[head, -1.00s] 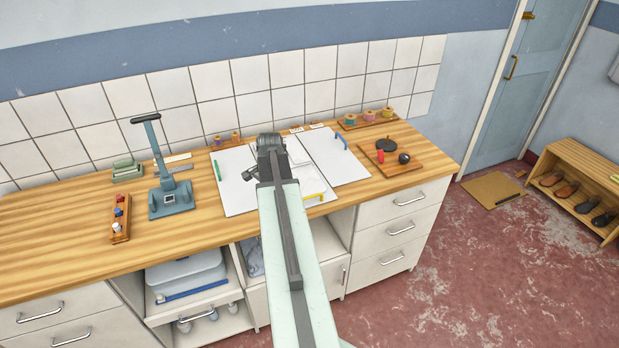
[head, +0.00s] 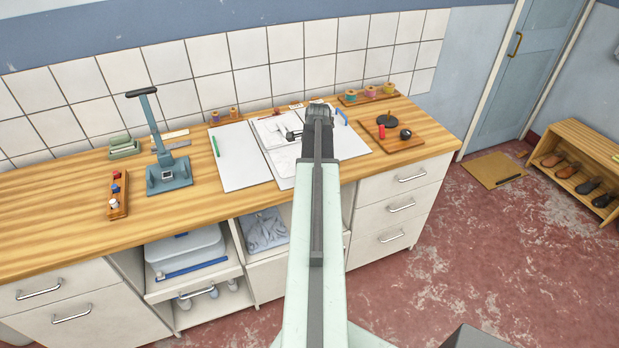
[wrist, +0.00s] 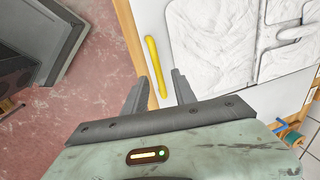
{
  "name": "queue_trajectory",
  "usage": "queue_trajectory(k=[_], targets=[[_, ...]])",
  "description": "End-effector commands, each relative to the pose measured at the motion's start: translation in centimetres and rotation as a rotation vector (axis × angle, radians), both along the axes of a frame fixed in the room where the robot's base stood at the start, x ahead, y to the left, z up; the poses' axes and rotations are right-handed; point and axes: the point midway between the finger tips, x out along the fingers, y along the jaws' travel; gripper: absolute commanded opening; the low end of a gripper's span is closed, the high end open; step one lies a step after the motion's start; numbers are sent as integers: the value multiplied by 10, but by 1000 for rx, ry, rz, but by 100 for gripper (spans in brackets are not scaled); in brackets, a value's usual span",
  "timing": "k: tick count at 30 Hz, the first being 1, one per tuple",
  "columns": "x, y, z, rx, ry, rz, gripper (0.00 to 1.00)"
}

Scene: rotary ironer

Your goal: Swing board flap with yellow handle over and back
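The yellow handle (wrist: 156,66) is a slim bar near the edge of a white panel in the wrist view. The panel (wrist: 205,50) has raised, outlined shapes on its face. My gripper (wrist: 160,75) is open and empty, its two dark fingers on either side of the handle's lower end in the picture. I cannot tell whether the fingers are level with the handle. In the head view, the white board (head: 240,170) lies on the wooden counter, with a green handle (head: 215,146) at left and a blue handle (head: 342,117) at right. My arm hides the yellow handle there.
A blue-grey press (head: 167,172) stands left of the board on the counter (head: 60,215). A small wooden board (head: 405,140) with a dark disc and knobs lies to the right. Thread spools (head: 371,92) stand behind. Open shelves and drawers are below.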

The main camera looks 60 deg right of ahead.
Motion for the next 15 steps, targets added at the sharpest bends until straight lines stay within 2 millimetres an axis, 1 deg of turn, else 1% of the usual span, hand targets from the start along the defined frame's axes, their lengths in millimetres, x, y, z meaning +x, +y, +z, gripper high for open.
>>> queue_trajectory(k=[1, 9, 10, 11, 12, 13, 15], targets=[[1, -1, -10, 0, 0, 0, 33], [2, -1, -9, 0, 0, 1, 33], [2, -1, -9, 0, 0, 1, 27], [2, -1, -9, 0, 0, 1, 19], [2, -1, -9, 0, 0, 1, 8], [2, -1, -9, 0, 0, 1, 0], [2, -1, -9, 0, 0, 1, 0]])
